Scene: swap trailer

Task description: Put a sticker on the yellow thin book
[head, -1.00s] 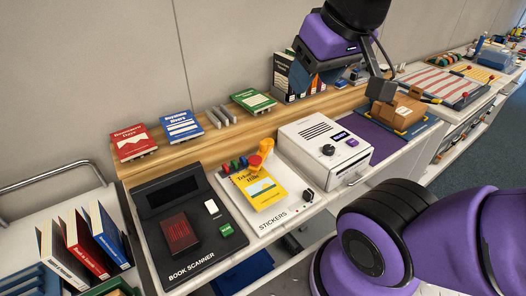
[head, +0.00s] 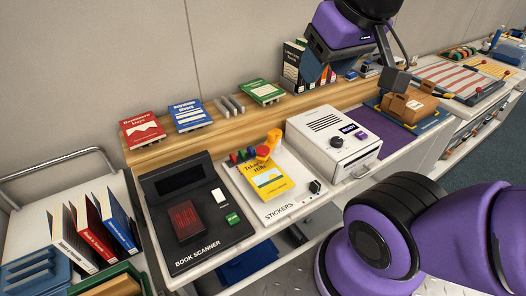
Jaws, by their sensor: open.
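The yellow thin book (head: 266,182) lies flat on the white stickers board (head: 287,203), partly under an orange and red knobbed piece (head: 267,148) at its upper end. Whether that piece touches the book I cannot tell. Small red, green and blue knobs (head: 242,155) stand along the board's back edge. My gripper (head: 352,75) is high at the upper right, above the shelf and away from the yellow book. It is open, and I see nothing held in it.
A black book scanner (head: 200,215) lies left of the board, and a white boxy machine (head: 330,138) stands to its right. Red, blue and green books (head: 260,92) stand on the wooden shelf behind. A cart with upright books (head: 90,235) is at the left.

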